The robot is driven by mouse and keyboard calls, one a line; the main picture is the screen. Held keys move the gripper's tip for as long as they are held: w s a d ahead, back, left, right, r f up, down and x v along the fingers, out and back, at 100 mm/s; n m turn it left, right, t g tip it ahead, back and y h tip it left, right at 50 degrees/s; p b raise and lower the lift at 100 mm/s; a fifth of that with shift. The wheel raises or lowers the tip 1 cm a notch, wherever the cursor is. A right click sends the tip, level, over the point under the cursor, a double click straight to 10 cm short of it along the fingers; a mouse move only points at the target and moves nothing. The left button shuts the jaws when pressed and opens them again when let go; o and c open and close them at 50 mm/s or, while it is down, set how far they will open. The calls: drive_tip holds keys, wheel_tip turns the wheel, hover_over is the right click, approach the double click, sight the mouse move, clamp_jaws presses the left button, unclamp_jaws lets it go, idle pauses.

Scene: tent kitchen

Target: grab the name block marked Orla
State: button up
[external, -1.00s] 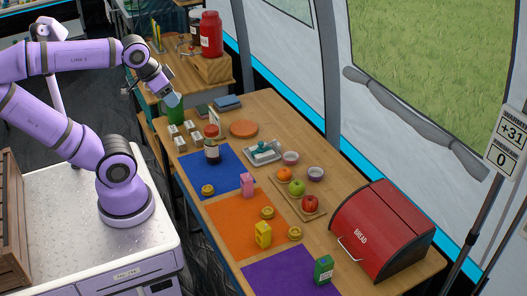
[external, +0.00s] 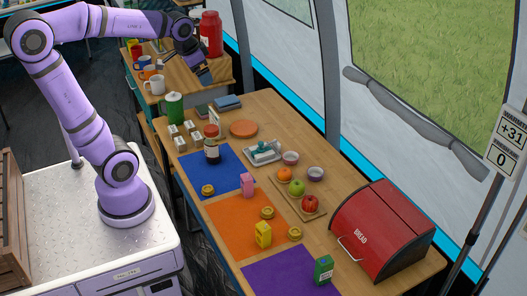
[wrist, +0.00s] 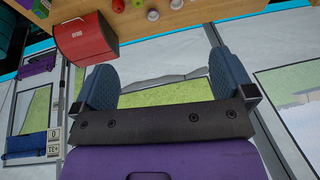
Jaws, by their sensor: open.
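Several small white blocks stand in a cluster at the left edge of the wooden table in the external view, one of them a front block (external: 181,144). Marks on them are too small to read, so I cannot tell which one says Orla. My gripper (external: 205,77) is raised in the air beyond the far end of this table, well above and behind the blocks. It is open and empty; its two blue fingers show apart in the wrist view (wrist: 165,80). The blocks are not visible in the wrist view.
A red bread box (external: 380,230) also shows in the wrist view (wrist: 86,38).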

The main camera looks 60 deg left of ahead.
drive_tip(key=w+a+f+g, duration=0.1)
drive_tip(key=w+a+f, duration=0.25)
drive_tip(key=a, duration=0.45)
drive_tip(key=w+a+f, duration=0.3)
drive_tip(key=w+a, duration=0.2)
drive_tip(key=a, duration=0.2)
drive_tip(key=w+a+f+g, duration=0.1)
drive_tip(key=w+a+f, duration=0.35)
drive_tip(key=a, duration=0.35)
drive_tip(key=g+h, duration=0.1)
drive_tip(key=g, duration=0.1)
hover_over(173, 129)
drive_tip(key=f, duration=3.6)
drive_tip(key=shift+w+a+f, duration=0.15)
drive_tip(key=shift+a+f, duration=0.1)
drive_tip(key=shift+a, duration=0.05)
wheel_tip(173, 129, down, 5)
drive_tip(key=shift+r, duration=0.1)
drive_tip(key=shift+d+f, duration=0.2)
drive_tip(key=shift+f, duration=2.5)
